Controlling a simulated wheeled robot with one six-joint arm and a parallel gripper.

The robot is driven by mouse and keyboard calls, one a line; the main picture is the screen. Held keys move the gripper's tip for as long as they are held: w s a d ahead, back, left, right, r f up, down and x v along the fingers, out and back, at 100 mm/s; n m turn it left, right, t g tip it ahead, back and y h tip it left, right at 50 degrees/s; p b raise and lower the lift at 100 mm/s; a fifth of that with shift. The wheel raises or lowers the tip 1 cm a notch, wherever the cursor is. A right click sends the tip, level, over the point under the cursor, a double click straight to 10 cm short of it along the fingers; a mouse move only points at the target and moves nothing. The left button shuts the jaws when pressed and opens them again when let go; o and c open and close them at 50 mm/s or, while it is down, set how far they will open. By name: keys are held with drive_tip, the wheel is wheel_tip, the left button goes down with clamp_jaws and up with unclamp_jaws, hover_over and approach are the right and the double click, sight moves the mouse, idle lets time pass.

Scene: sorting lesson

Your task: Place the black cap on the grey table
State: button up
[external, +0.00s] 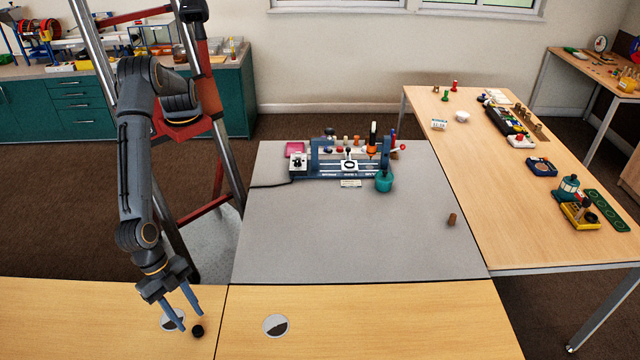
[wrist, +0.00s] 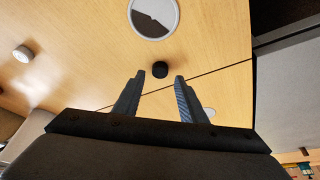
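The black cap (external: 198,331) lies on the light wooden table at the front left, beside a round disc in the tabletop. In the wrist view the black cap (wrist: 160,69) lies just beyond and between my fingertips, near the seam between two wooden tops. My gripper (external: 182,322) is open and empty, pointing down close to the cap; in the wrist view its two fingers (wrist: 158,76) are spread apart. The grey table (external: 330,240) stands behind the wooden one, with a wide bare front area.
A blue apparatus (external: 345,165) with a teal pot (external: 384,181) stands at the grey table's back. A small brown cork-like piece (external: 452,220) stands near its right edge. A second round disc (external: 276,325) is in the wooden top. A red and metal frame stands behind my arm.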

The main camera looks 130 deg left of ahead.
drive_tip(key=s+a+r+g, duration=0.1)
drive_tip(key=s+a+r, duration=0.25)
drive_tip(key=a, duration=0.45)
drive_tip(key=s+a+r+g, duration=0.15)
drive_tip(key=a+r, duration=0.25)
drive_tip(key=a, duration=0.4)
drive_tip(key=s+a+r+m+g, duration=0.1)
drive_tip(key=s+a+r, duration=0.1)
drive_tip(key=s+a, duration=1.4)
drive_tip(key=a, duration=0.2)
drive_tip(key=shift+s+a+b, duration=0.25)
drive_tip(key=shift+a+b, duration=0.1)
drive_tip(key=shift+o, duration=0.6)
drive_tip(key=s+a, duration=0.3)
drive_tip(key=s, duration=0.3)
drive_tip(key=s+a, duration=0.2)
drive_tip(key=s, duration=0.5)
drive_tip(key=shift+a+f+g+h, duration=0.2)
drive_tip(key=shift+a+g+h, duration=0.1)
drive_tip(key=shift+a+g, duration=0.15)
drive_tip(key=shift+o, duration=0.3)
drive_tip(key=shift+s+f, duration=0.1)
drive_tip(key=shift+s, duration=0.3)
drive_tip(key=shift+w, duration=0.1)
